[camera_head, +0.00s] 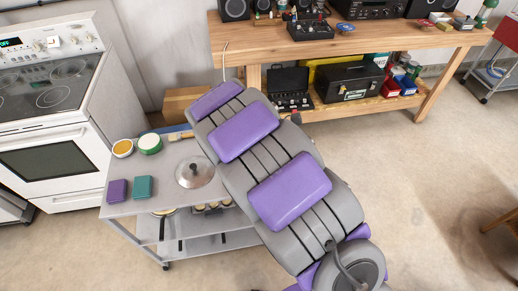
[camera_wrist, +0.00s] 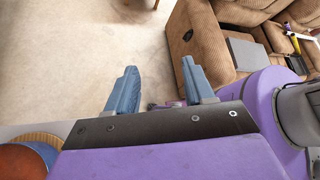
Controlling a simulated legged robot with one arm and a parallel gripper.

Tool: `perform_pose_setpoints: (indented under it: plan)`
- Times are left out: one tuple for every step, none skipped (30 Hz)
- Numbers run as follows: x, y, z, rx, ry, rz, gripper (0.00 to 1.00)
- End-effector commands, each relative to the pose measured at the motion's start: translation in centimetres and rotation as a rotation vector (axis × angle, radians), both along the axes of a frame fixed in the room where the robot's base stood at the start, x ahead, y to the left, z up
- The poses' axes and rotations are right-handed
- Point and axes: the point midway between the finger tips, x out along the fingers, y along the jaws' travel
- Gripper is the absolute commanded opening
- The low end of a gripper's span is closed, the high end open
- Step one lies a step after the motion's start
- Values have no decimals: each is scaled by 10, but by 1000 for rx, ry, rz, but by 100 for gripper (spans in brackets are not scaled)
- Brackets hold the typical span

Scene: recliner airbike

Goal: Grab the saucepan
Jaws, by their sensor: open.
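A round metal lid with a dark knob (camera_head: 195,172) sits on the top of a grey cart (camera_head: 126,208) in the head view. I cannot tell whether a saucepan is under it. A dark-handled piece of cookware shows partly on the cart's lower shelf, too small and covered to identify. My gripper (camera_wrist: 159,67) is in the wrist view, with two blue fingers spread apart and nothing between their tips. The gripper is not visible in the head view.
A white stove (camera_head: 47,135) stands left of the cart. Two bowls and two small boxes share the cart top. A wooden workbench (camera_head: 400,40) stands behind. Open floor lies on the right. The wrist view shows a brown recliner (camera_wrist: 204,45).

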Motion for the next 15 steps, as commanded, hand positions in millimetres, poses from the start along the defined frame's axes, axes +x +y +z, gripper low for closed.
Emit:
perform_pose_setpoints:
  plan:
    - [10,17,-7,-33,60,78,53]
    - [15,25,-11,-52,96,125,53]
    - [22,37,-18,-80,147,185,53]
    - [27,46,-22,-100,183,232,53]
    - [32,55,-27,-118,218,277,53]
    - [37,68,-35,-146,270,339,53]
    - [41,78,-40,-166,306,382,53]
    - [43,88,-47,-188,345,426,53]
    - [46,101,-56,-216,396,485,53]
    - [49,111,-61,-238,431,529,53]
    - [50,121,-69,-260,469,573,53]
    - [51,135,-78,-290,520,629,53]
    - [51,145,-85,-313,556,669,53]
    - [50,155,-93,-336,594,709,53]
    - [48,169,-102,-368,642,759,53]
